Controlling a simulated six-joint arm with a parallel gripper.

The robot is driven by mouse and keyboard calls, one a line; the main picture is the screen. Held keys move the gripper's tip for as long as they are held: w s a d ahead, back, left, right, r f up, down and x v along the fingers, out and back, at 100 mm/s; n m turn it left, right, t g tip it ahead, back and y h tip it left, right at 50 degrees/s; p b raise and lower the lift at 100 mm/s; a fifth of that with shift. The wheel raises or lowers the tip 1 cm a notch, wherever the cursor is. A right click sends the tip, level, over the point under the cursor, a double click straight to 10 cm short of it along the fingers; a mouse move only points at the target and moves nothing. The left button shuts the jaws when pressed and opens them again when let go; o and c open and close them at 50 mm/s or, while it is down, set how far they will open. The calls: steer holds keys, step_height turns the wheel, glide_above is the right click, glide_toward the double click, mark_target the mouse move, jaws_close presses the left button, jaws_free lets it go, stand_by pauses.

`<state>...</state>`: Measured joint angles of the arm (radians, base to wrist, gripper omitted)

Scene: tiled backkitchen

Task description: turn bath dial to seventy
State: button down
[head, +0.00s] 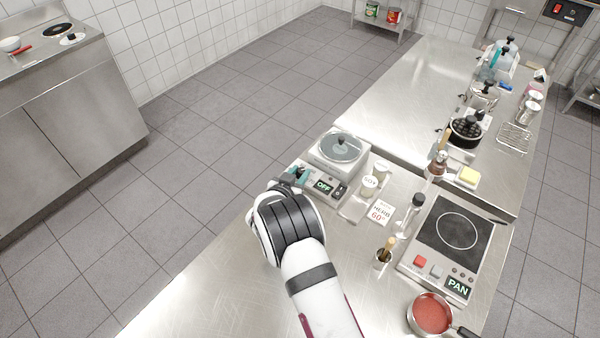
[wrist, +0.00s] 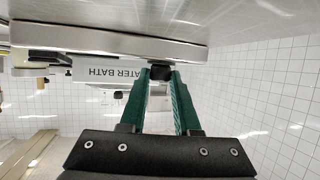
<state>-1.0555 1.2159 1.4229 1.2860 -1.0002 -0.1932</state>
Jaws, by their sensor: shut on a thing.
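The water bath (head: 338,152) is a pale box with a round lid and a front panel whose display (head: 323,185) reads OFF. My gripper (head: 296,174) is at the left end of that panel. In the wrist view the panel shows upside down with the words WATER BATH (wrist: 112,74). My green fingers are shut on a small black dial (wrist: 160,72) between their tips. In the head view the dial is hidden by my gripper. Its pointer and any scale marks cannot be read. A card (head: 380,213) reading HERB 60 stands to the right of the bath.
A jar labelled SOY (head: 370,184), a pepper mill (head: 416,203) and a small pot with a brush (head: 384,253) stand right of the bath. Further right are a hob (head: 456,232) with a PAN display and a pan of red sauce (head: 430,313). The counter's front left is clear.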

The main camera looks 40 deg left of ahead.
steer(key=m+h, duration=0.4)
steer(key=h, duration=0.1)
steer(key=shift+a+m+t, duration=0.3)
steer(key=shift+a, duration=0.05)
steer(key=shift+h, duration=0.4)
steer(key=c, duration=0.6)
jaws_free()
steer(key=v, duration=1.6)
steer(key=shift+d, duration=0.1)
steer(key=shift+w, duration=0.1)
